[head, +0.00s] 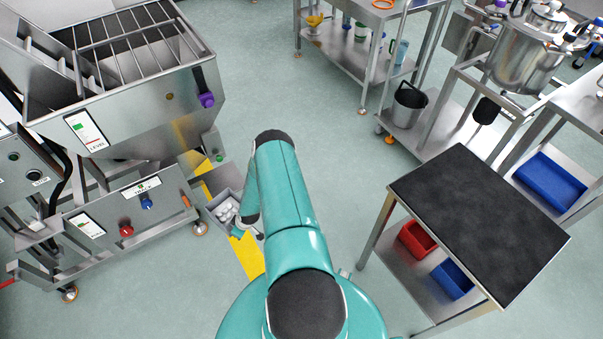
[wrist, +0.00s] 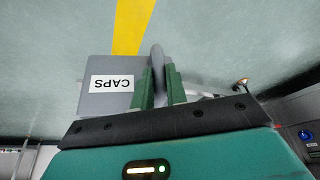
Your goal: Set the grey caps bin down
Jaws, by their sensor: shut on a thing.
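The grey caps bin (head: 217,203) holds several white caps and shows left of my arm, beside the elevator machine, near the yellow floor stripe. In the wrist view the bin (wrist: 107,66) carries a white label reading CAPS. My gripper (wrist: 160,82) is shut on the bin's rim or handle, with a green finger on each side of it. In the head view my arm hides part of the bin and most of the gripper. I cannot tell whether the bin's underside touches the floor.
The steel cap elevator with its grated hopper (head: 135,50) stands at the left, its wheeled base close to the bin. A black-topped table (head: 480,215) with red and blue bins below stands at the right. A steel bench (head: 350,60) stands at the back. The middle floor is clear.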

